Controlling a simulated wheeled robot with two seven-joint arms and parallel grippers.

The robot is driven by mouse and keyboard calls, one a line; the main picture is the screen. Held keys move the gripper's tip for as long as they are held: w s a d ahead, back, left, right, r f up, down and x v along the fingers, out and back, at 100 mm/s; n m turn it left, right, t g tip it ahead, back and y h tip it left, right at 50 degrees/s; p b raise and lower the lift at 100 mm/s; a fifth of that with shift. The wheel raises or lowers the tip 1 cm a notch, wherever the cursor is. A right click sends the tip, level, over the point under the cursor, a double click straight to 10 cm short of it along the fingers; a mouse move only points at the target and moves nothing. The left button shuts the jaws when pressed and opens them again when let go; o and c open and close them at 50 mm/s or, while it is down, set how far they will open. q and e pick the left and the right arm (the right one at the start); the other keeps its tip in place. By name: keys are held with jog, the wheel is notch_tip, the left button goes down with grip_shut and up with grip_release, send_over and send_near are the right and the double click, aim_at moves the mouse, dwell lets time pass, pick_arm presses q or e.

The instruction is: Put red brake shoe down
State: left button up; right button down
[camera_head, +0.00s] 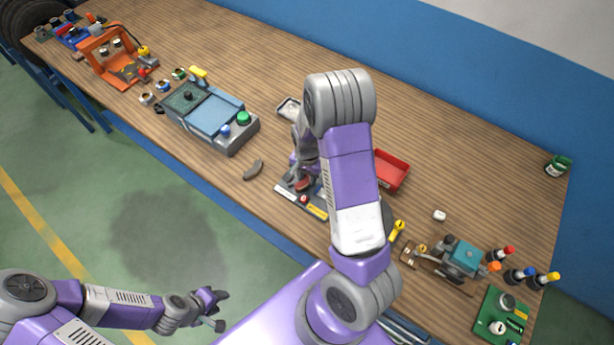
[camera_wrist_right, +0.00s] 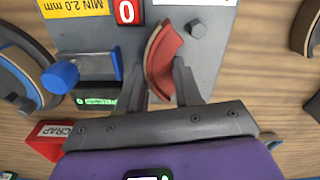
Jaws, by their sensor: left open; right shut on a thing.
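The red brake shoe (camera_wrist_right: 164,62) is a curved piece with a tan edge, held between the fingers of my right gripper (camera_wrist_right: 171,90). It is over a grey gauge plate (camera_wrist_right: 212,72) bearing a minimum-thickness label, a red zero tag and a grey peg. I cannot tell whether the shoe touches the plate. In the head view the red shoe (camera_head: 304,184) shows beside my right arm, which hides part of the plate (camera_head: 291,195). My left gripper (camera_head: 217,310) is open and empty, away from the table at the lower left.
A blue-knobbed slide (camera_wrist_right: 75,72) sits on the plate. A red scrap tray (camera_head: 392,171) stands right of the plate. A grey shoe (camera_head: 253,170) lies left of it, near a blue-topped machine (camera_head: 211,115). Tools and bottles crowd the table's right end.

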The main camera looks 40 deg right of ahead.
aim_at(307, 178)
jog(key=shift+f, duration=0.1)
jog(key=shift+f, duration=0.15)
jog(key=c, duration=0.8)
grip_release()
jog(key=shift+r, duration=0.2)
notch_tip(307, 178, up, 12)
jog(key=shift+p, duration=1.15)
